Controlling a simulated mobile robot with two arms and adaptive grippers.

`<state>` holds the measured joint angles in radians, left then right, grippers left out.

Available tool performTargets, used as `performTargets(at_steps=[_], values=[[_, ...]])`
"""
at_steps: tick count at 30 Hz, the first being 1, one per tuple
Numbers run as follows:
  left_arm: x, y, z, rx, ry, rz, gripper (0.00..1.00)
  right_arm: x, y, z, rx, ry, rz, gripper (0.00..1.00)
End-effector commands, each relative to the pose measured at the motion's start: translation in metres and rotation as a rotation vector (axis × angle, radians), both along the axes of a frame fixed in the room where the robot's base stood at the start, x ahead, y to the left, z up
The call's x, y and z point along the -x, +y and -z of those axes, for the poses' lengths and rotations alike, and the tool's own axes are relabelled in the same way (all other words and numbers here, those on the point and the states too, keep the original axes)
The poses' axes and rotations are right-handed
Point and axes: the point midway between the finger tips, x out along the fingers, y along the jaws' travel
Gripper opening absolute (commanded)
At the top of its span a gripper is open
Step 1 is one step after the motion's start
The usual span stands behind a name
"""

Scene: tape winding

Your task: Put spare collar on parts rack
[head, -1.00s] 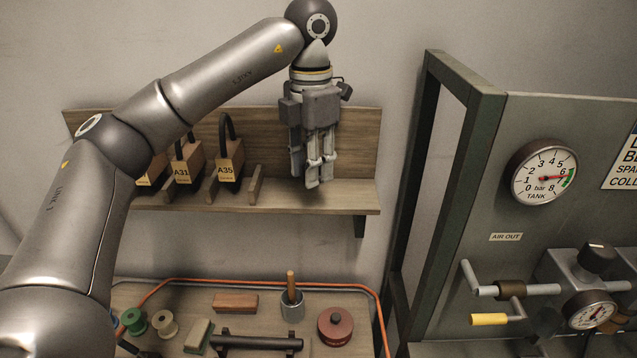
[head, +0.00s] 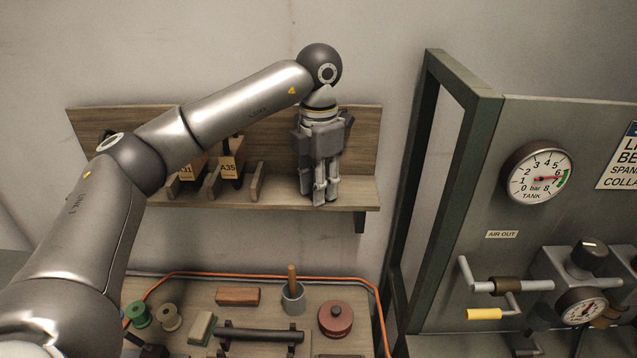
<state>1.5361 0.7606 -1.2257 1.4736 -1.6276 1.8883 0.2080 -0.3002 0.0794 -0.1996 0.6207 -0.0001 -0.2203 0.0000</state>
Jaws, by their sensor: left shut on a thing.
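The parts rack (head: 352,192) is a wooden wall shelf with a back board and upright dividers, in the upper middle of the head view. My left gripper (head: 326,194) points down over the right, undivided part of its shelf. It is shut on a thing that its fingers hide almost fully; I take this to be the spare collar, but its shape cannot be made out. The fingertips are low, near the shelf board; I cannot tell whether what they hold touches it. My right gripper is not in view.
Tagged blocks, one marked A35 (head: 229,168), stand between the dividers, partly behind my left arm. The bench below holds spools (head: 170,317), a brown block (head: 237,296), a grey cup (head: 293,298) and a red round tin (head: 335,318). A green-framed gauge panel (head: 470,180) stands at right.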

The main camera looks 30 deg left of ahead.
Motion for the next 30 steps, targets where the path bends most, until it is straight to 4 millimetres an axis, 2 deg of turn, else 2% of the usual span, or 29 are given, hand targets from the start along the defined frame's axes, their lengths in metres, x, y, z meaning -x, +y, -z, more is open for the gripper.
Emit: performTargets(at_steps=[1, 2, 6, 15, 18, 20, 24, 30], values=[[0.0, 0.0, 0.003, 0.0, 0.0, 0.0, 0.05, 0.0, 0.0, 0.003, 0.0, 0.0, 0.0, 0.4], [0.0, 0.0, 0.002, 0.0, 0.0, 0.0, 0.32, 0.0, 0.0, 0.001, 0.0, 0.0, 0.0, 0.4], [0.0, 0.0, 0.002, 0.0, 0.001, 0.0, 0.5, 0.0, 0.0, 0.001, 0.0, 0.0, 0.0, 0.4], [0.0, 0.0, 0.001, 0.0, 0.0, 0.0, 0.5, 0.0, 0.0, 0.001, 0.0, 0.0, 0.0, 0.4], [0.0, 0.0, -0.005, 0.0, 0.0, 0.0, 0.5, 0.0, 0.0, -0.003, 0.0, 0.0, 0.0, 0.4], [-0.001, -0.001, -0.009, 0.0, -0.002, 0.0, 0.5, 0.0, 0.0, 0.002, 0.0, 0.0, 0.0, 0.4], [-0.001, -0.001, -0.034, 0.001, -0.005, 0.0, 0.5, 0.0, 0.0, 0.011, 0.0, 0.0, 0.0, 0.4], [-0.001, 0.0, -0.079, -0.002, -0.003, 0.0, 0.5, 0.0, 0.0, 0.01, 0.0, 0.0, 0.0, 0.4]])
